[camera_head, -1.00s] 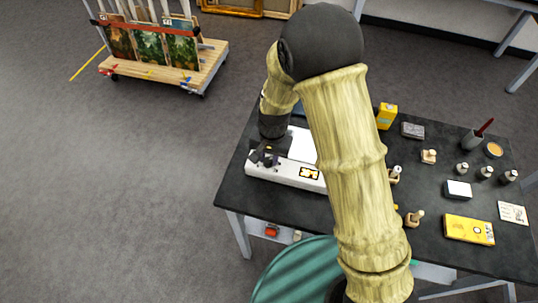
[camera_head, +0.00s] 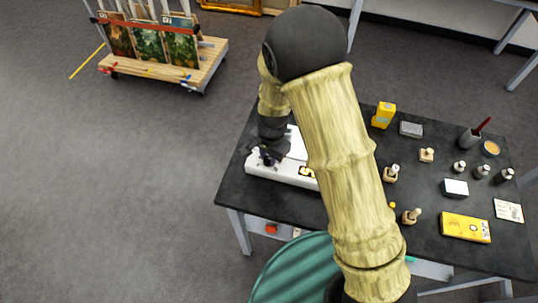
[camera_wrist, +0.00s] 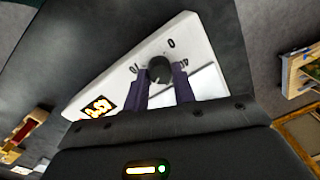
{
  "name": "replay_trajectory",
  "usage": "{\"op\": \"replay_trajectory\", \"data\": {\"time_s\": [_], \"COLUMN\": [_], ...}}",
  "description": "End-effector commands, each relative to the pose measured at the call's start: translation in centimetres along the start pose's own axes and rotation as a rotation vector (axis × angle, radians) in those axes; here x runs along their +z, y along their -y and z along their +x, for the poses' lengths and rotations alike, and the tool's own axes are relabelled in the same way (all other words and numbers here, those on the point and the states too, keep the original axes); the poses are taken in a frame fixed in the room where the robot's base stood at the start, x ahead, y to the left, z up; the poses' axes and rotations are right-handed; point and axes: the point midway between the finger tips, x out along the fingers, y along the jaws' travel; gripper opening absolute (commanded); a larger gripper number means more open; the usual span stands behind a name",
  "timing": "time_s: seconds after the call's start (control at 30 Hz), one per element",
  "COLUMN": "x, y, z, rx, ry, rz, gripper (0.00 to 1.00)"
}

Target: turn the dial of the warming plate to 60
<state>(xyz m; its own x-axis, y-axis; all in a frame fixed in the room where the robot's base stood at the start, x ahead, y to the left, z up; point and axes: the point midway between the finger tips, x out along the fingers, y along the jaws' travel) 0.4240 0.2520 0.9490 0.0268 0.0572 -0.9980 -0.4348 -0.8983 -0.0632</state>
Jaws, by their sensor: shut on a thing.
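The warming plate (camera_head: 284,174) is a white unit with a light top, on the left end of the dark table; my arm hides part of it. It also shows in the wrist view (camera_wrist: 200,50), with printed marks around the dial and an orange-and-black label (camera_wrist: 98,107). The dark round dial (camera_wrist: 159,69) sits between the two purple fingers of my gripper (camera_wrist: 161,79), which is shut on it. In the head view my gripper (camera_head: 266,156) is at the plate's left end. Which mark the dial points to cannot be told.
The dark table (camera_head: 420,180) holds small bottles, a yellow box (camera_head: 466,228), a white block (camera_head: 455,188) and a cup with a red-handled tool (camera_head: 472,137). A green ribbed round thing (camera_head: 298,270) stands before the table. A wooden cart (camera_head: 170,70) is far left.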

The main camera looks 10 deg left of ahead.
Motion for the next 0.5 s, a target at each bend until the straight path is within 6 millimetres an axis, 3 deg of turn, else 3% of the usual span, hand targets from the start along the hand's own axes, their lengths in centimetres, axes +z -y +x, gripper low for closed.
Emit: {"op": "replay_trajectory", "data": {"time_s": [0.03, 0.07, 0.17, 0.5], "x": [-0.20, -0.20, -0.17, -0.06], "y": [0.30, 0.30, 0.26, 0.10], "z": [-0.24, -0.24, -0.21, -0.22], "rx": [-0.009, -0.009, -0.008, -0.003], "ry": [-0.006, -0.006, -0.005, -0.002], "rz": [0.000, -0.001, -0.001, -0.002], "gripper": [0.03, 0.28, 0.47, 0.48]}}
